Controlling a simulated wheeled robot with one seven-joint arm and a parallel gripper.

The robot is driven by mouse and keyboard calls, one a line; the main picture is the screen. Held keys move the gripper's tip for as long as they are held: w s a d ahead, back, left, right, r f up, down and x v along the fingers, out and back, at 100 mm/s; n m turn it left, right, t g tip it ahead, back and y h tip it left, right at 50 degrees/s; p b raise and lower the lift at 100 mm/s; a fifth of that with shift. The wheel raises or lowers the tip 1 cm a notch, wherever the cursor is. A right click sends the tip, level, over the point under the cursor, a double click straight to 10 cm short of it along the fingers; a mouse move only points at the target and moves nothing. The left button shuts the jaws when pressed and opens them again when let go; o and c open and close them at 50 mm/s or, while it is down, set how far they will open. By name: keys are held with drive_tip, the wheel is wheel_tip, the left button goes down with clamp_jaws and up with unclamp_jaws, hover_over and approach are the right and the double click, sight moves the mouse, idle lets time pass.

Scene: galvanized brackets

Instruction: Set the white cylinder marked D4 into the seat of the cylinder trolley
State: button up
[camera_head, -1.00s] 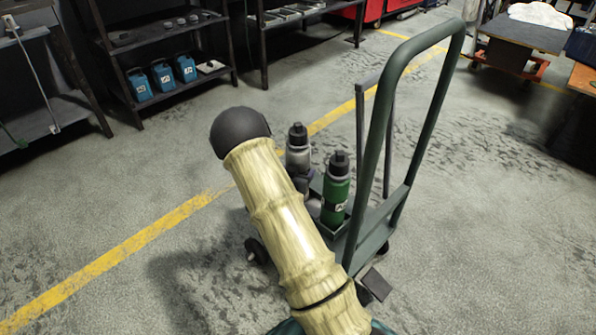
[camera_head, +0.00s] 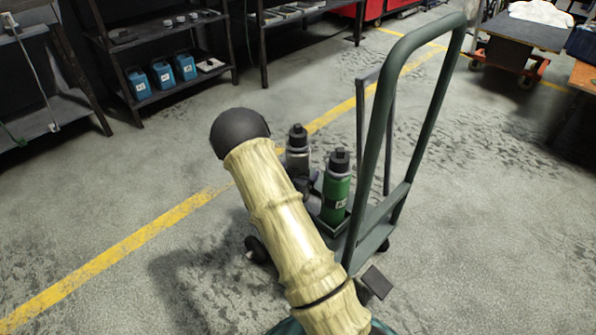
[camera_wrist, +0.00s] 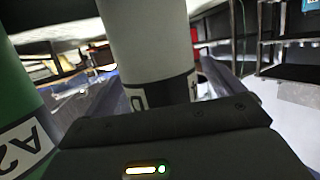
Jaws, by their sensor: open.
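The white cylinder (camera_head: 298,157) has a dark cap and stands about upright at the cylinder trolley (camera_head: 372,238), partly behind my arm. It fills the upper middle of the wrist view (camera_wrist: 150,40), with a dark band and partly hidden lettering low on it. My gripper (camera_wrist: 165,122) is open, its dark body close in front of the cylinder; the fingertips are not clear. Whether the cylinder's base rests fully in the seat is hidden. A green cylinder (camera_head: 336,190) stands in the trolley beside it, and its A2 label shows in the wrist view (camera_wrist: 25,145).
The trolley's tall green handle (camera_head: 420,100) rises right of the cylinders. A shelf with blue containers (camera_head: 162,75) stands at the back left. The floor around the trolley is mostly clear, crossed by a yellow line (camera_head: 130,245).

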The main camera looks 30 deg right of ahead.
drive_tip(key=p+v, duration=0.7)
drive_tip(key=v, duration=1)
drive_tip(key=shift+a, duration=0.2)
drive_tip(key=shift+s+r, duration=0.1)
